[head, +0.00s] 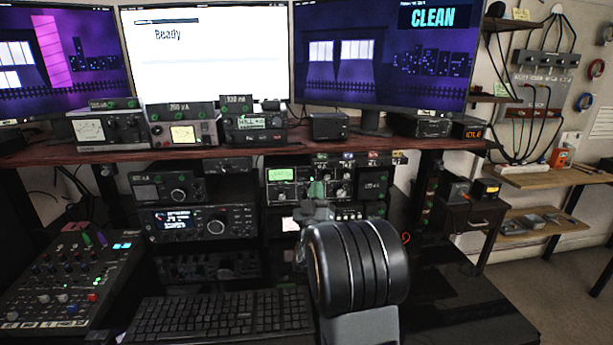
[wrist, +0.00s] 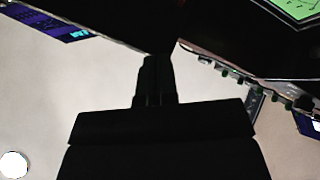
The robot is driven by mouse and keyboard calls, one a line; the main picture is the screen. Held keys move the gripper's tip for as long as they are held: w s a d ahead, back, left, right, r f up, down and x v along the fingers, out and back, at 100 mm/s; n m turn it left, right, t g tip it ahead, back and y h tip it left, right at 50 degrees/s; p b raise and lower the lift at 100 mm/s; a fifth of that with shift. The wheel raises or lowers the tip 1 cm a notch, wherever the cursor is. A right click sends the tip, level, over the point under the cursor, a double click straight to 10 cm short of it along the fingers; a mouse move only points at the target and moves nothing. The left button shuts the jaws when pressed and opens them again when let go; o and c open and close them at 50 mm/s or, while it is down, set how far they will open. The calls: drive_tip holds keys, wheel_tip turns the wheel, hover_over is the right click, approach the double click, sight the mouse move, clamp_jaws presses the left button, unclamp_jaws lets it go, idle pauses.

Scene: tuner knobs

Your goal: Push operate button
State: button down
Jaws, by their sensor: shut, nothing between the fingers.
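My gripper (head: 318,207) is in front of the rack unit with a green-lit meter (head: 281,175) and several knobs, below the shelf. My black arm covers the area below and to the right of it. In the wrist view, the gripper's dark fingers (wrist: 157,65) are together, with nothing between them. A green-lit meter (wrist: 297,8) shows at the top right corner there. I cannot make out which control is the operate button, as labels are too small to read. I cannot tell whether the fingertips touch the panel.
A wooden shelf (head: 60,157) with several radio units runs above the rack. Monitors stand behind it; the right one (head: 380,60) reads CLEAN, the middle one (head: 215,55) Ready. A keyboard (head: 215,317) and a mixer (head: 70,275) lie on the desk below.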

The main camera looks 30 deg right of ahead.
drive_tip(key=shift+s+h, duration=0.1)
drive_tip(key=shift+h, duration=0.2)
drive_tip(key=shift+w, duration=0.2)
drive_tip(key=shift+w+d+p, duration=0.25)
drive_tip(key=shift+w+d, duration=0.4)
drive_tip(key=shift+w, duration=0.6)
drive_tip(key=shift+w+d+p, duration=0.2)
drive_tip(key=shift+w+d, duration=0.4)
drive_tip(key=shift+w, duration=0.7)
drive_tip(key=shift+w+d+p, duration=0.25)
drive_tip(key=shift+w+d, duration=0.4)
drive_tip(key=shift+w, duration=0.6)
drive_tip(key=shift+w+d+f+b, duration=0.1)
drive_tip(key=shift+w+d+b, duration=0.2)
drive_tip(key=shift+b, duration=0.35)
